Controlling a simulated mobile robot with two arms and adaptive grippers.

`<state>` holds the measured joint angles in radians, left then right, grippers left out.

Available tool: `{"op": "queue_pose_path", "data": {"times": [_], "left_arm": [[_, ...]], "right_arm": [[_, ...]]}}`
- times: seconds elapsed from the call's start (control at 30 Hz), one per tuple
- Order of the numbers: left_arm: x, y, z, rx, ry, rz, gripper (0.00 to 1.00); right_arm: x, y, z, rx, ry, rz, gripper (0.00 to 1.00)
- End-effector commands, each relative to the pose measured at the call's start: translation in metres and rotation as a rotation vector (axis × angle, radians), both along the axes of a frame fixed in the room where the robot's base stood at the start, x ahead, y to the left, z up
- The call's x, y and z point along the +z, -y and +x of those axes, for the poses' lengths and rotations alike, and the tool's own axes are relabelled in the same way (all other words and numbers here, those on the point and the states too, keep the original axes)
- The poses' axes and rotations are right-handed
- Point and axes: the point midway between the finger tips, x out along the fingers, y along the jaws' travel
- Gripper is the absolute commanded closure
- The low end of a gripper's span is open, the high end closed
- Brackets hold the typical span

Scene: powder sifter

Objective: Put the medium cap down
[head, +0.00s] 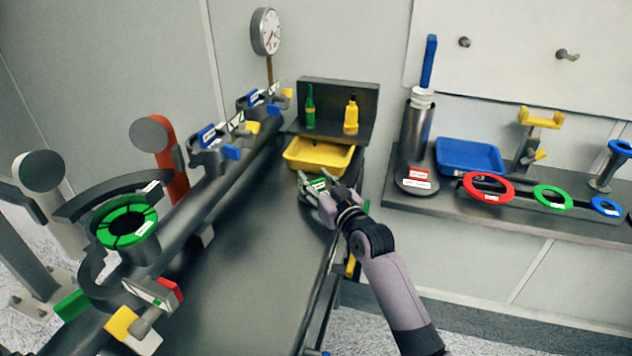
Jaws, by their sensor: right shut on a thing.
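The medium cap (318,184) shows as a dark piece with a green and white label, at the far end of the grey bench (245,285), just in front of the yellow tray. My right gripper (322,194) is shut on it. The fingers and hand hide much of the cap, and I cannot tell whether it touches the bench top. My left gripper is not in view.
The yellow tray (318,157) stands behind the gripper, with a green bottle (310,107) and a yellow bottle (351,116) beyond. A long pipe with an open clamp and green ring (127,222) runs along the left. The right shelf holds a blue tray (470,157) and coloured rings (488,187).

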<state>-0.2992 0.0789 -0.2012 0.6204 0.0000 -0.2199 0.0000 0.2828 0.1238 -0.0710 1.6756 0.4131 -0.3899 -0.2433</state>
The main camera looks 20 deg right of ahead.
Motion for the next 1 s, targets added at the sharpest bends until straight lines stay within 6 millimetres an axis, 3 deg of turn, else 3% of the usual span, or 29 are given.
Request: {"op": "queue_pose_path", "data": {"times": [0.33,0.37,0.63,1.0], "left_arm": [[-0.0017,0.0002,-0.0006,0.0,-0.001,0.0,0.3],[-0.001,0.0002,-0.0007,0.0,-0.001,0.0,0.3],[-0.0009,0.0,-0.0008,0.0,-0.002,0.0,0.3],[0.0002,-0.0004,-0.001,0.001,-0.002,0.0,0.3]], "right_arm": [[-0.0028,-0.0003,0.0,0.001,0.002,0.0,0.94],[-0.0026,-0.0004,0.0,0.001,0.0,0.0,0.58],[-0.0024,-0.0004,-0.0001,0.001,0.0,0.0,0.4],[-0.0001,0.0001,-0.0021,0.0,0.0,0.0,0.4]]}}
